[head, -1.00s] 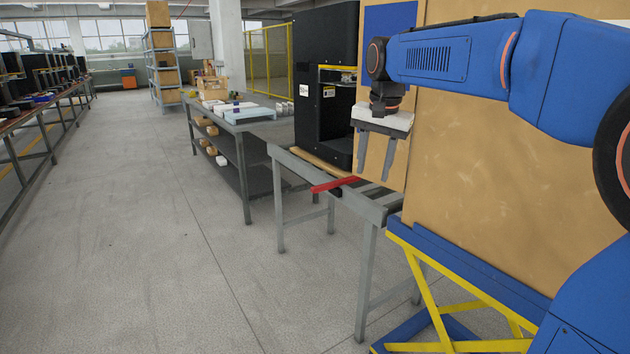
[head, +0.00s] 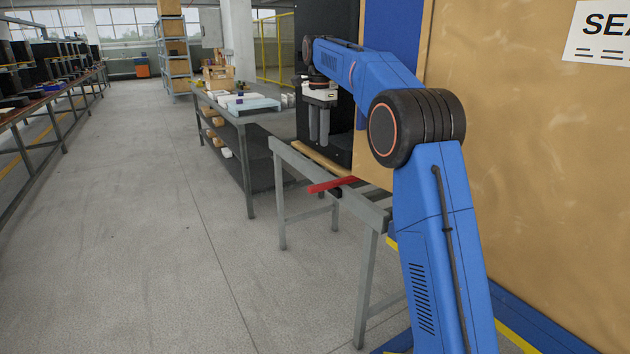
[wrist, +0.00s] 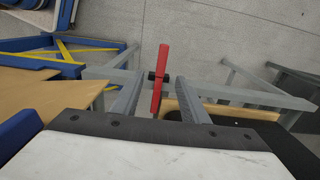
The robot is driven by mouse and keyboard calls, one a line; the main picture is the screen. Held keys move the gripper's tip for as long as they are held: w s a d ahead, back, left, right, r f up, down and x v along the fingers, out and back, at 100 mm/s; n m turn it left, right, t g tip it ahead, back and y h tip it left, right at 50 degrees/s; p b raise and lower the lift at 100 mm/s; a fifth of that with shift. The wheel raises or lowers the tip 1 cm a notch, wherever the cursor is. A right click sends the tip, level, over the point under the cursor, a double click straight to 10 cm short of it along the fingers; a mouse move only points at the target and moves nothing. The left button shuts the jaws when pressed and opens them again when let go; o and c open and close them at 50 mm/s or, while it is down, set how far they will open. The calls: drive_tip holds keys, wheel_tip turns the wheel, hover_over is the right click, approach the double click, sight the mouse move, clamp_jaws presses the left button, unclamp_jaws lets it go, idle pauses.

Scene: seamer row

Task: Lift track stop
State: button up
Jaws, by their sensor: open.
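The track stop is a red bar (head: 332,185) lying across the near rail of the grey roller track (head: 350,205). A small black block under it sits on the rail. In the wrist view the red bar (wrist: 162,72) shows between the two fingers, beyond their tips, with the black piece at its middle. My gripper (head: 318,143) hangs above and behind the bar in the head view, fingers pointing down. In the wrist view my gripper (wrist: 158,85) is open and empty. The bar appears apart from the fingers.
A cardboard-coloured panel (head: 540,130) stands right of the track, and a black machine (head: 340,125) stands behind it. A grey workbench (head: 245,110) with boxes is further back. A blue and yellow lift frame (wrist: 75,48) shows in the wrist view. The floor at left is clear.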

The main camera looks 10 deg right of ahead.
sight(317, 186)
drive_tip(key=f, duration=1.7)
drive_tip(key=shift+w+a+f, duration=0.1)
drive_tip(key=shift+w+f, duration=0.25)
drive_tip(key=shift+w, duration=0.05)
clamp_jaws()
